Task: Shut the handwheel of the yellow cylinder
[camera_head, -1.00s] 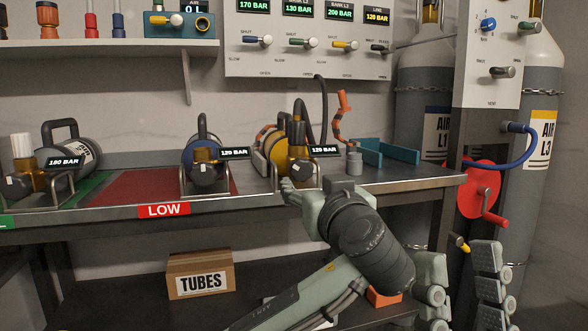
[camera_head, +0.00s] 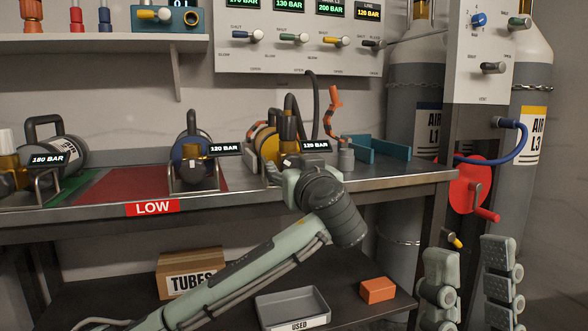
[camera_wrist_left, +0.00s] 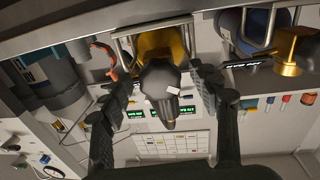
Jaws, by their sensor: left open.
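The yellow cylinder (camera_head: 265,145) lies in a rack on the bench, with a 120 BAR display (camera_head: 315,146) at its valve. In the head view my left gripper (camera_head: 279,173) is in front of the valve and hides its front end. In the left wrist view, the yellow cylinder (camera_wrist_left: 162,43) is at the top. Its dark handwheel (camera_wrist_left: 158,84), with a white mark, sits between the spread fingers of my left gripper (camera_wrist_left: 161,88), with visible gaps on both sides. My right gripper (camera_head: 468,262) is open and empty at the lower right, away from the bench.
A blue cylinder (camera_head: 188,152) lies to the left in its own rack. A grey pot (camera_head: 346,158) and teal bracket (camera_head: 385,150) stand right of the yellow cylinder. A red crank wheel (camera_head: 466,187) is beyond the bench's right end. A grey tray (camera_head: 292,304) lies on the lower shelf.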

